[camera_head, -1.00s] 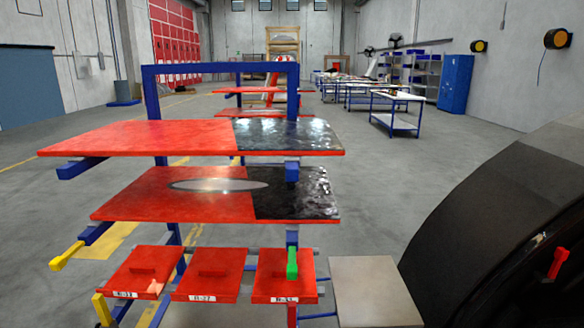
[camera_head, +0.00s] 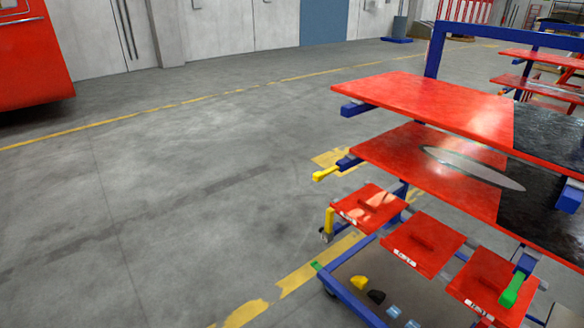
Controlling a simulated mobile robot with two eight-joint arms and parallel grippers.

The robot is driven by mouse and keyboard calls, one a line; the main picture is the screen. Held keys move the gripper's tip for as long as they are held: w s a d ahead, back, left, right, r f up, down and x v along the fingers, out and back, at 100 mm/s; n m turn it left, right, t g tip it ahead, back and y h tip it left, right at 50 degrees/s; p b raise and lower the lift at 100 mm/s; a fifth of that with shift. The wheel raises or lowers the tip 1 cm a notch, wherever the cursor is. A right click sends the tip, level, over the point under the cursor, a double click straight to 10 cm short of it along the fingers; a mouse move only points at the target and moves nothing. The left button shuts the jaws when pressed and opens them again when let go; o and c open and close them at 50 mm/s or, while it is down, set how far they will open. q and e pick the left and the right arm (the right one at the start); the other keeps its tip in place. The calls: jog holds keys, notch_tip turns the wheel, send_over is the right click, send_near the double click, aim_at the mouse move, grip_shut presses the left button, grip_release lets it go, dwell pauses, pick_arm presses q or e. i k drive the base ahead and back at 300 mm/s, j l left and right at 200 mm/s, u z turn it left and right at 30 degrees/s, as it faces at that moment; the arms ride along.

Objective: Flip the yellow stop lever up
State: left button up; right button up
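A yellow lever (camera_head: 325,174) sticks out roughly level from the end of a blue bar at the left of the rack's middle red-and-black panel (camera_head: 400,158). A second yellow piece (camera_head: 330,221) stands upright lower down, at the left of the row of small red panels. A green piece (camera_head: 512,290) stands at the right-hand small panel (camera_head: 488,276). I cannot tell for sure which yellow piece is the stop lever. Neither of my grippers is in view.
The blue-framed rack (camera_head: 432,52) fills the right side, on wheels, with an upper panel (camera_head: 420,98) jutting left. Small yellow (camera_head: 358,283) and black (camera_head: 376,296) parts lie low in its base. The grey floor left of it is clear. A red object (camera_head: 35,55) stands far left.

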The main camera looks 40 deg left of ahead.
aim_at(318, 176)
jog(key=u, duration=0.95)
jog(key=i+l+z, duration=0.2)
jog(key=i, duration=1)
